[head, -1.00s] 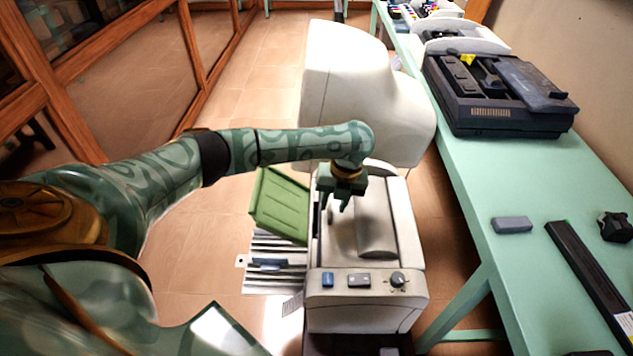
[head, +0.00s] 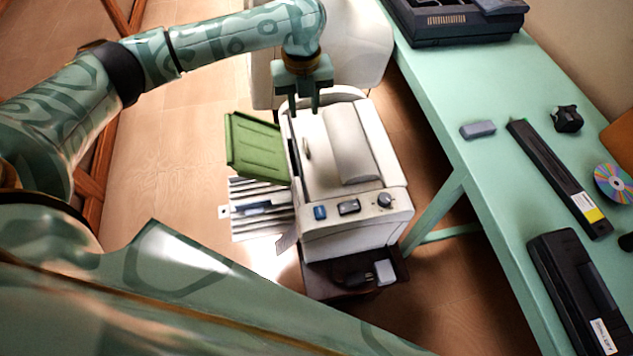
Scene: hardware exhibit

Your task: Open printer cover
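The cream printer (head: 350,225) stands in the middle, with blue and dark buttons and a round knob on its front panel. Its top has a long raised ridge (head: 349,145) and a small dark handle-like slot at the left. A large rounded cream piece (head: 347,68) stands behind it; I cannot tell whether it is the cover or is joined to the printer. My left gripper (head: 303,109) points down over the rear left of the printer's top. Its two fingers are apart with nothing visible between them; contact with the printer is unclear. My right gripper is not in view.
A green tray (head: 254,146) sticks out at the printer's left, above striped sheets (head: 262,205). A mint table (head: 465,175) runs along the right, holding a black device (head: 455,25), a grey block (head: 478,130), a long black bar (head: 560,178) and a disc (head: 613,184).

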